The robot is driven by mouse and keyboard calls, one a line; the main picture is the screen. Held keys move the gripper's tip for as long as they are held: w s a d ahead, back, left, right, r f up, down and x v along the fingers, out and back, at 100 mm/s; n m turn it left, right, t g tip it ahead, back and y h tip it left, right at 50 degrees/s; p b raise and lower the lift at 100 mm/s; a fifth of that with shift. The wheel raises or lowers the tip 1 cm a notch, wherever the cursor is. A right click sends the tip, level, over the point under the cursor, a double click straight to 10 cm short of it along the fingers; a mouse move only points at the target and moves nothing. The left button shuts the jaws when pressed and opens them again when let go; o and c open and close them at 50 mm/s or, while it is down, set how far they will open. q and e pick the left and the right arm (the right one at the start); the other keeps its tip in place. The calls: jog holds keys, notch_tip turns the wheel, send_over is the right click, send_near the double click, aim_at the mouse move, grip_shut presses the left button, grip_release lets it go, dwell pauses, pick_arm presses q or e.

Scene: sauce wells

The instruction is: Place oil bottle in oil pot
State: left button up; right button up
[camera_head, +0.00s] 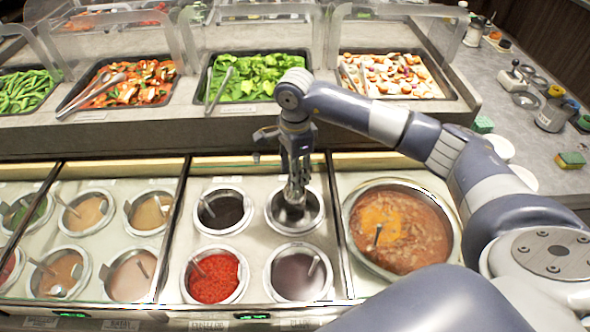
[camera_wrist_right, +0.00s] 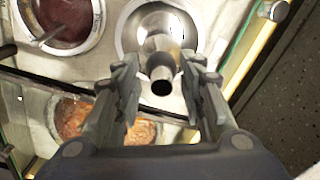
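The oil bottle (camera_wrist_right: 160,50) is a silvery metal vessel with a round dark mouth; it stands in the round metal pot (camera_wrist_right: 128,40), which I take to be the oil pot. In the head view, the pot (camera_head: 318,212) is in the upper right of the group of sauce wells, and the bottle (camera_head: 291,196) shows only partly below my fingers. My right gripper (camera_head: 297,178) points down over this pot. In the right wrist view, my right gripper (camera_wrist_right: 160,85) has its fingers spread on either side of the bottle's neck, with gaps visible. My left gripper is not in view.
Wells with dark sauce (camera_head: 222,210), red sauce (camera_head: 213,278) and purple-brown sauce (camera_head: 298,276) surround the pot. A large soup pot (camera_head: 400,232) is to the right. Food trays, including leafy greens (camera_head: 258,77), and clear guards stand behind.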

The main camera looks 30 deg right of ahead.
notch_tip(320, 180, up, 12)
jog(key=b, duration=0.3)
jog(key=shift+r+b, duration=0.15)
jog(key=shift+b, duration=0.15)
